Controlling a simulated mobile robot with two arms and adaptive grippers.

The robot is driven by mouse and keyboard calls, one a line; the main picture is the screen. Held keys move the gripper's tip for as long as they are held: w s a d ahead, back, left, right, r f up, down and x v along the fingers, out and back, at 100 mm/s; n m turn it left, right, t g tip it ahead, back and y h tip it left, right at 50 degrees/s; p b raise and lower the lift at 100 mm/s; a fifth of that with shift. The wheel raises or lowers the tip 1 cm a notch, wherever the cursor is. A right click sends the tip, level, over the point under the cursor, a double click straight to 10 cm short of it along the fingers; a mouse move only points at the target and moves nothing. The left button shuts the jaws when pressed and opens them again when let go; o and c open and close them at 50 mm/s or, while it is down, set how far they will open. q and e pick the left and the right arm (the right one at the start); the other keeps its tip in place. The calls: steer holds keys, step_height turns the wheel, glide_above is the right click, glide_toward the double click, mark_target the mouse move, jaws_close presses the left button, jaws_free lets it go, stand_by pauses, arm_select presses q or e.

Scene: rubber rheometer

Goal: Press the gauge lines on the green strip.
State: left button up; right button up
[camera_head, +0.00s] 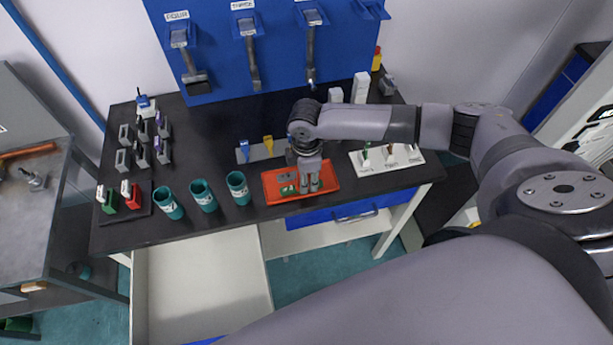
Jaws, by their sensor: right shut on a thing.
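My right gripper (310,184) reaches down over the red tray (328,170) on the dark bench. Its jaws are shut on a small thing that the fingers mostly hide. Small green pieces (287,190) show in the tray just left of the fingers; one may be the green strip, but they are too small to tell. I cannot tell whether the held thing touches a strip. A white board (404,160) to the right of the tray bears several small upright pieces, one of them green. My left gripper is not in view.
A grey plate (259,152) with blue and yellow pieces lies behind the tray. Three teal cups (204,195) stand left of it. Small grey blocks (125,159) stand at the far left. A blue tool panel (280,60) rises behind. An open drawer (205,280) juts out in front.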

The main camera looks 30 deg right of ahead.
steer(key=shift+s+f+p, duration=0.1)
steer(key=shift+s+p, duration=0.05)
steer(key=shift+p, duration=0.2)
stand_by(1.3)
step_height(320, 180, up, 5)
steer(key=p, duration=0.5)
steer(key=shift+p, duration=0.35)
steer(key=shift+w+r, duration=0.2)
steer(key=shift+r, duration=0.85)
